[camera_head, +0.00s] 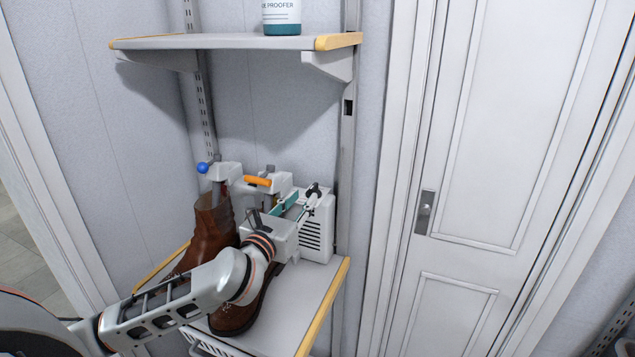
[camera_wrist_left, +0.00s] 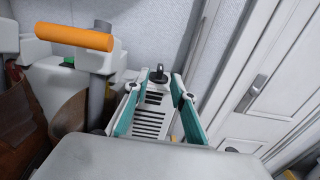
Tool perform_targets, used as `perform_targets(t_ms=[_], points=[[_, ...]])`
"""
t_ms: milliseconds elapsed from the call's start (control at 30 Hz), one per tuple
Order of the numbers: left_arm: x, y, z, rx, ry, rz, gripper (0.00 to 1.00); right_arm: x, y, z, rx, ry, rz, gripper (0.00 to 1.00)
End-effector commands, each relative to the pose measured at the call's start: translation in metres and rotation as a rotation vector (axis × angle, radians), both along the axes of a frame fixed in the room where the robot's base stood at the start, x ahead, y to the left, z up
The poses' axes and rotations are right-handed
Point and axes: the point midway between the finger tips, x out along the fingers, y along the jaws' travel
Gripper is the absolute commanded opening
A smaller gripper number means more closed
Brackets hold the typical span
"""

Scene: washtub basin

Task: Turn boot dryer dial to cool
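The boot dryer is a white unit on the lower shelf, with a slotted vent housing (camera_head: 318,228) at its right end. A dark dial (camera_head: 314,190) with a raised grip sits on top of this housing; the dial also shows in the left wrist view (camera_wrist_left: 159,74). My left gripper (camera_head: 300,200) reaches in from the left, above the dryer. Its two teal-padded fingers (camera_wrist_left: 155,88) are open and apart, with the dial seen between and just beyond their tips. Contact with the dial cannot be told. Any cool marking is too small to read. My right gripper is not in view.
Brown boots (camera_head: 206,226) stand at the dryer's left, partly hidden by my left arm. An orange handle (camera_head: 257,181) and a blue knob (camera_head: 202,168) stick up nearby. An upper shelf (camera_head: 220,42) holds a bottle (camera_head: 282,16). A white door (camera_head: 490,130) is at the right.

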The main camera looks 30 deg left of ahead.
Motion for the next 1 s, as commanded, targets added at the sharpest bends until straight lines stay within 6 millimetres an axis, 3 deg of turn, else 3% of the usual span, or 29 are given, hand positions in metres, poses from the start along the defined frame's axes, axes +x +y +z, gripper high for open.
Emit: perform_targets(t_ms=[133,433,867,967,1000], points=[[0.020,0.001,0.003,0.000,-0.003,0.001,0.25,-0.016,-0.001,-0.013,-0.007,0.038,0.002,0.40],[0.062,0.003,0.002,0.001,-0.004,0.000,0.25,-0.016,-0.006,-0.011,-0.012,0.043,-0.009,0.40],[0.072,0.003,0.001,0.002,-0.003,-0.002,0.25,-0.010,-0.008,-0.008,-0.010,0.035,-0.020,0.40],[0.072,0.003,0.001,0.002,-0.003,-0.002,0.00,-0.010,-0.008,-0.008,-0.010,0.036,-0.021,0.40],[0.072,0.003,0.001,0.003,-0.004,-0.002,0.00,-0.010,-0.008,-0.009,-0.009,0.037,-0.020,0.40]])
